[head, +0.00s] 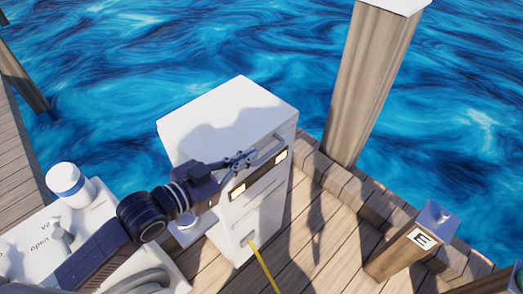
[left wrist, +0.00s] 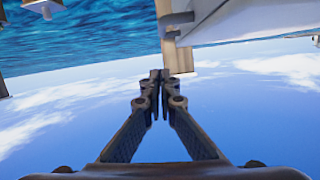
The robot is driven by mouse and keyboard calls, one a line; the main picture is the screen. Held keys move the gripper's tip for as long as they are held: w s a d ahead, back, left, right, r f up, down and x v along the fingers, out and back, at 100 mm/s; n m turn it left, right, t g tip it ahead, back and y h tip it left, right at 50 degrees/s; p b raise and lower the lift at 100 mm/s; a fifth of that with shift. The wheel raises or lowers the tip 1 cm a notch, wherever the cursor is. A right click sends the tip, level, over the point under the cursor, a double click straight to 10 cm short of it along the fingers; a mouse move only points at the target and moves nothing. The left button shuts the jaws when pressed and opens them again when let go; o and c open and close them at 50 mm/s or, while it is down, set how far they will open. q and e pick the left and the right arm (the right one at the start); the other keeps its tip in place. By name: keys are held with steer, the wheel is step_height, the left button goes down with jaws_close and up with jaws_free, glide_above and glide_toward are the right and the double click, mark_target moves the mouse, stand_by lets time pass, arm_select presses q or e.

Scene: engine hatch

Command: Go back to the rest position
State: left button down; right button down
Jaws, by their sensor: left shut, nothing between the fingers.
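My left gripper (head: 238,160) is in front of the upper front of a white cabinet (head: 225,112) in the head view. In the left wrist view the left gripper (left wrist: 160,76) is shut, with its fingertips together and nothing between them. Whether it touches the cabinet's dark panel or handle bar (head: 267,147) is hard to tell. My right gripper is in neither view.
A yellow cable (head: 263,266) runs from the cabinet's lower front. A short wooden post marked E (head: 411,248) and a tall wooden post (head: 368,80) stand to the right. Water (head: 180,45) is beyond.

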arm_select(q)
steer(key=shift+v, duration=1.6)
steer(key=shift+d, duration=0.1)
steer(key=s+a+f+n+g+y, duration=0.4)
steer(key=s+a+f+y, duration=0.15)
steer(key=s+f, duration=0.45)
steer(key=s+a+f+n+g+y, duration=0.35)
steer(key=s+a+f, duration=0.25)
steer(key=s+f, duration=0.4)
step_height(320, 180, down, 28)
steer(key=s+g, duration=0.1)
steer(key=g, duration=0.1)
steer(key=s+a+f+g, duration=0.1)
steer(key=s+a+f, duration=0.2)
steer(key=s+f, duration=1.1)
steer(key=s+m, duration=0.1)
steer(key=s, duration=0.1)
steer(key=shift+s+a+f+y, duration=0.2)
steer(key=shift+s+a+y, duration=0.05)
steer(key=shift+s+y, duration=0.15)
